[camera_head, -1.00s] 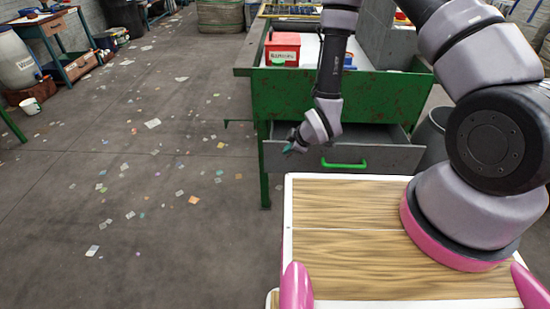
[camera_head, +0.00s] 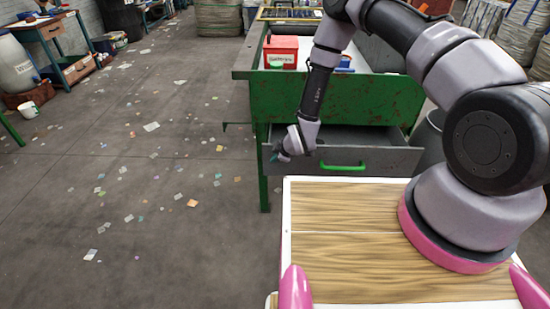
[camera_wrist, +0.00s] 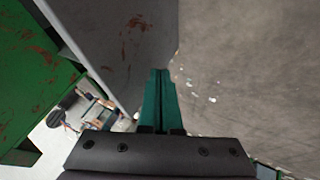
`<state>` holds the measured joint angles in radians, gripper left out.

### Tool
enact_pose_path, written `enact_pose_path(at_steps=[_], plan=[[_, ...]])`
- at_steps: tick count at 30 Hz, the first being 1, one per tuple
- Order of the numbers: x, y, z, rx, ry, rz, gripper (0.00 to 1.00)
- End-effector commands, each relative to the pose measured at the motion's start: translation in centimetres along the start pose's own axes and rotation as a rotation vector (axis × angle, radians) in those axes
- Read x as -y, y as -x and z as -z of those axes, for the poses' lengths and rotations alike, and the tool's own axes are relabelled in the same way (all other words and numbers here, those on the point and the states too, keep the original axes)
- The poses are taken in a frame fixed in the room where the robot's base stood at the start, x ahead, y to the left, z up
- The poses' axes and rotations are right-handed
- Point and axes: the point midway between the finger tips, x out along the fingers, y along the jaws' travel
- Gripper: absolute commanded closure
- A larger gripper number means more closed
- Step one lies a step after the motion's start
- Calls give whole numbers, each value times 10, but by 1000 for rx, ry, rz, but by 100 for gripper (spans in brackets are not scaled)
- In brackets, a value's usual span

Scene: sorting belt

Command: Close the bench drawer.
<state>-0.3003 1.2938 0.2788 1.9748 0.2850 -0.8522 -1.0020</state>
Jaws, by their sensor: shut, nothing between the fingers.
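The bench drawer (camera_head: 395,160) is grey with rust marks and a green handle (camera_head: 343,167). It stands pulled out from the green bench (camera_head: 330,100). My gripper (camera_head: 277,156) is at the left end of the drawer front, with its fingers shut and empty. In the wrist view the green fingers (camera_wrist: 160,95) lie together beside the grey drawer front (camera_wrist: 125,40). I cannot tell whether they touch it. Part of the drawer's pale inside (camera_wrist: 68,115) shows there with small items in it. My wrist hides the drawer's left part in the head view.
A red box (camera_head: 281,52) stands on the bench top. A grey bin (camera_head: 430,135) is right of the drawer. Paper scraps litter the open floor (camera_head: 130,170) on the left. A workbench (camera_head: 50,40) and a pale barrel (camera_head: 15,65) stand far left.

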Motion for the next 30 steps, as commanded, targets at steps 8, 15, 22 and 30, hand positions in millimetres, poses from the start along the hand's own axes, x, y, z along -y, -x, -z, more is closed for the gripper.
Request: enact_pose_path(at_steps=[8, 15, 22, 30], plan=[[-5, -2, 0, 1, 1, 1, 100], [-6, -3, 0, 1, 0, 0, 100], [-27, -14, 0, 1, 0, -3, 100], [-81, -42, -1, 1, 1, -5, 100]])
